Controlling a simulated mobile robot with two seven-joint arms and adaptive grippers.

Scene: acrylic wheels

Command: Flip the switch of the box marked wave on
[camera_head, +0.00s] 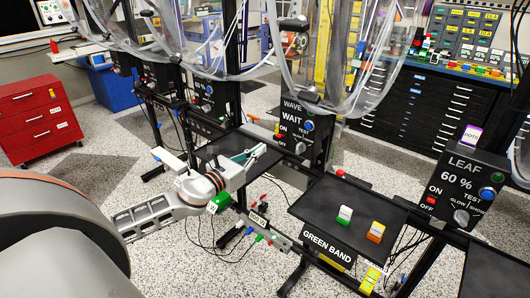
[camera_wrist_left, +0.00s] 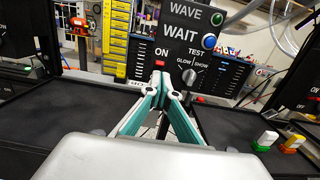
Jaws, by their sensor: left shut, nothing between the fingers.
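The black box marked WAVE (camera_head: 304,117) stands beyond my left gripper, and its display reads WAIT. In the left wrist view the box (camera_wrist_left: 176,38) fills the upper middle. Its red switch (camera_wrist_left: 159,63) sits under the word ON, just past the fingertips. The fingertips partly cover the switch area, so its position and any contact are unclear. My left gripper (camera_head: 258,151) has its green-and-white fingers brought together, with nothing between them. In the left wrist view the fingertips (camera_wrist_left: 160,80) point at the box's lower front. My right gripper is not in view.
A black tray (camera_head: 322,206) labelled GREEN BAND holds a white-and-green block (camera_head: 344,215) and an orange-and-white block (camera_head: 376,232). The box marked LEAF (camera_head: 462,185) stands at right. Clear tubes hang above the boxes. A red drawer cabinet (camera_head: 38,118) is at far left.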

